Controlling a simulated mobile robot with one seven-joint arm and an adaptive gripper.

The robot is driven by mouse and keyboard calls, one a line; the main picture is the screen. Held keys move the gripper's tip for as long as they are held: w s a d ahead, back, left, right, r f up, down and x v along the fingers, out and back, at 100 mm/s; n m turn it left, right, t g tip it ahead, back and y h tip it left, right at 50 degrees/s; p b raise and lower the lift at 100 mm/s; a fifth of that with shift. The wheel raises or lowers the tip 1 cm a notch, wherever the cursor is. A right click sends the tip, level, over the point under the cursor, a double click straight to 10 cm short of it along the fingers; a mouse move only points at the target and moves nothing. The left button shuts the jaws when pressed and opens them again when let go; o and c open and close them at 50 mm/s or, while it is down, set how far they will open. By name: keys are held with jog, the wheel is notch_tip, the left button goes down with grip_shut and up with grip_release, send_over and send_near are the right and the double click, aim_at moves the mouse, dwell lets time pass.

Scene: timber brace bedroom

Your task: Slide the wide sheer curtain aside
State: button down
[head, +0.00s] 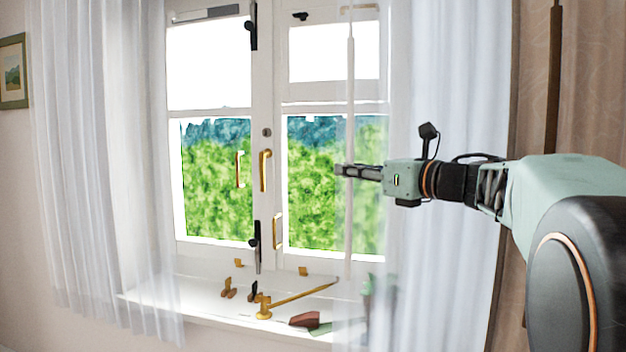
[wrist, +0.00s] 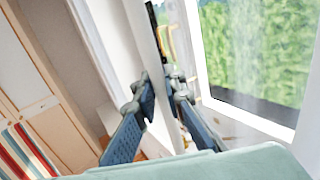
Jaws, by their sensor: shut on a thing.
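A sheer white curtain (head: 445,90) hangs on the right of the window in the head view. Its left edge reaches over part of the right pane, where it is nearly see-through. A thin pale draw rod (head: 350,110) hangs upright along that edge. My gripper (head: 345,170) is shut on the rod partway down, coming in from the right; its fingers also show in the wrist view (wrist: 163,92), with a pale upright strip between them. Another sheer curtain (head: 85,150) hangs in folds on the left. I cannot tell which curtain is the wide one.
The window (head: 268,205) looks shut and has brass handles. Its sill (head: 225,308) holds small brass and black hardware, a long brass stay (head: 305,295) and a red-brown item (head: 304,320). A heavy beige curtain (head: 585,80) hangs far right. A framed picture (head: 13,70) is far left.

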jog(key=shift+s+d, duration=0.2)
jog(key=shift+d, duration=0.35)
jog(key=shift+s+d, duration=0.2)
jog(key=shift+d, duration=0.3)
jog(key=c, duration=2.3)
grip_release()
jog(key=shift+o, duration=0.2)
jog(key=shift+s, duration=0.1)
jog(key=v, duration=1.1)
jog(key=shift+s+d, duration=0.25)
jog(key=shift+s, duration=0.05)
jog(key=shift+o, duration=0.4)
